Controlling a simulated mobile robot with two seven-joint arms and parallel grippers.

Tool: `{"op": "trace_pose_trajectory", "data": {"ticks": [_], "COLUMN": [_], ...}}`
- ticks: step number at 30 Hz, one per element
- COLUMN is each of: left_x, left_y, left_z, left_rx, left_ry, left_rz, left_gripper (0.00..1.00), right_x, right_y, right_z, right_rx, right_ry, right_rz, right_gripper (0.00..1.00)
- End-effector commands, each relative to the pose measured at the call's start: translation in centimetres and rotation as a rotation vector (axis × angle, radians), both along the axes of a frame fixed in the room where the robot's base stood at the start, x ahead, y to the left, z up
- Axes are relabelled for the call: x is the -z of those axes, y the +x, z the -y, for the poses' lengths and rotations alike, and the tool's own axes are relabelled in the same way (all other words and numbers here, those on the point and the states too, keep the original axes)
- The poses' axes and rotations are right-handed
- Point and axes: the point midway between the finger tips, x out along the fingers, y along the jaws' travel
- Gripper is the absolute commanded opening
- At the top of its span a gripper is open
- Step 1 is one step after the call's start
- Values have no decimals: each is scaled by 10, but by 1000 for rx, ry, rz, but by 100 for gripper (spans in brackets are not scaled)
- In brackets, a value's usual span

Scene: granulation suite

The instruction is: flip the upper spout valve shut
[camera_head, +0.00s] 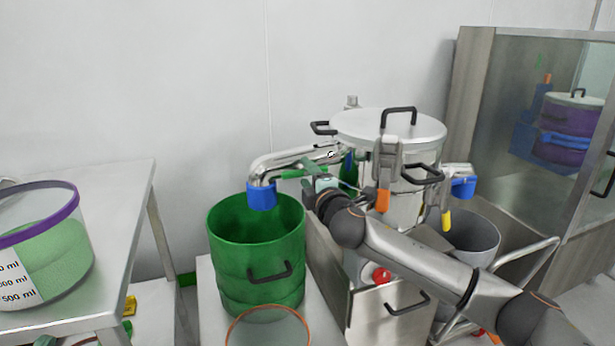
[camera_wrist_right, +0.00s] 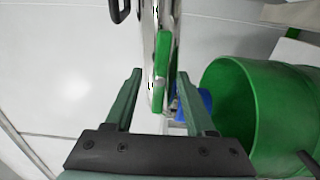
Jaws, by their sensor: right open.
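The upper spout (camera_head: 290,158) is a shiny pipe from the lidded steel vessel (camera_head: 415,170), ending in a blue outlet (camera_head: 262,196) above a green bucket (camera_head: 256,240). Its valve lever looks to be the green handle (camera_head: 292,174), lying roughly along the pipe. In the right wrist view the green lever (camera_wrist_right: 162,72) stands between the two fingers of my right gripper (camera_wrist_right: 160,80). Gaps show on both sides of it, so the gripper is open and around the lever without visible grip. In the head view my right gripper (camera_head: 311,176) is beside the pipe, partly hiding the valve. My left gripper is out of view.
A table (camera_head: 120,190) at left holds a clear container (camera_head: 45,250) of green granules. A second spout (camera_head: 458,178) with a blue part is on the vessel's right, above a grey bucket (camera_head: 470,237). A glass-fronted cabinet (camera_head: 520,130) stands at right.

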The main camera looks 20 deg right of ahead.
Motion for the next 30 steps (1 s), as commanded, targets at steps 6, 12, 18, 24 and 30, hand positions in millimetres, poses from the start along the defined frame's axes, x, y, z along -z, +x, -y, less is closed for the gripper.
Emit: {"op": "trace_pose_trajectory", "data": {"ticks": [6, 12, 18, 24, 30], "left_x": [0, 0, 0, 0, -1], "left_y": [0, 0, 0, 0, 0], "left_z": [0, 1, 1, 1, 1], "left_rx": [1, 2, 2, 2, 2], "left_ry": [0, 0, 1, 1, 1], "left_rz": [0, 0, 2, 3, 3], "left_gripper": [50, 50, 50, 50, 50], "right_x": [0, 0, 0, 0, 1], "right_y": [0, 0, 0, 0, 0], "right_z": [0, 0, 0, 0, 0], "right_rx": [0, 1, 1, 1, 1], "right_ry": [0, 0, 0, 0, 2], "right_rz": [0, 0, 0, -1, -1], "right_gripper": [46, 24, 1, 0, 0]}}
